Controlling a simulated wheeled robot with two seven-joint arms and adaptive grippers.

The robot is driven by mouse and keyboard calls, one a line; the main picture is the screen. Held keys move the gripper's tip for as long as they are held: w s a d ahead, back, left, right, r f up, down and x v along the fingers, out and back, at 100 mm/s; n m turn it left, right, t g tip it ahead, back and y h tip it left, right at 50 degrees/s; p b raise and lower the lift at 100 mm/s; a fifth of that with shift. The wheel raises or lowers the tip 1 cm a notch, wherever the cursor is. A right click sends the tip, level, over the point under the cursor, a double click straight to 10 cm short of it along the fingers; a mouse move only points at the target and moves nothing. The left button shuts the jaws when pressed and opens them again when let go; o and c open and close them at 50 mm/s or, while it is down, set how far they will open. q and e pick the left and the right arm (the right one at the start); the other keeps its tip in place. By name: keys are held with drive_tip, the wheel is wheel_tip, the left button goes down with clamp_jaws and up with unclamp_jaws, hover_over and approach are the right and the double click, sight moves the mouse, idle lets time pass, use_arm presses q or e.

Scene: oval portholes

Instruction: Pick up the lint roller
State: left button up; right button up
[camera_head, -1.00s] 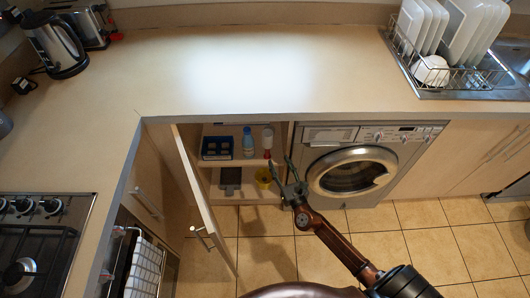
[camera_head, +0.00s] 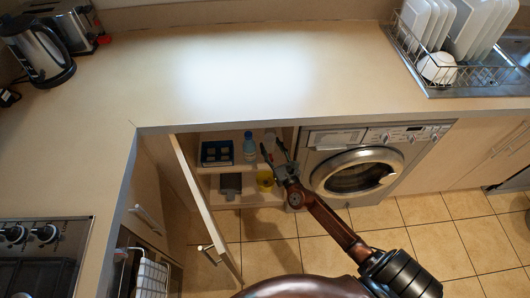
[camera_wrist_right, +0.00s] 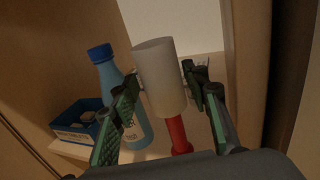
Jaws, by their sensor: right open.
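The lint roller has a pale white cylinder (camera_wrist_right: 160,80) and a red handle (camera_wrist_right: 178,135). It stands upright on the upper shelf of the open cabinet. In the wrist view it is between the two open fingers of my right gripper (camera_wrist_right: 163,95), with no clear grip on it. In the head view my right gripper (camera_head: 273,147) is at the cabinet opening, its fingers apart, and mostly hides the roller. My left gripper is not in view.
A blue bottle (camera_head: 249,147) and a blue box (camera_head: 217,153) stand left of the roller on the shelf. The open cabinet door (camera_head: 205,205) is at left, the washing machine (camera_head: 357,172) at right, the countertop (camera_head: 250,75) above.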

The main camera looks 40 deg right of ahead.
drive_tip(key=shift+w, duration=0.15)
drive_tip(key=shift+d+r, duration=0.1)
drive_tip(key=shift+c, duration=0.3)
drive_tip(key=c, duration=0.5)
clamp_jaws()
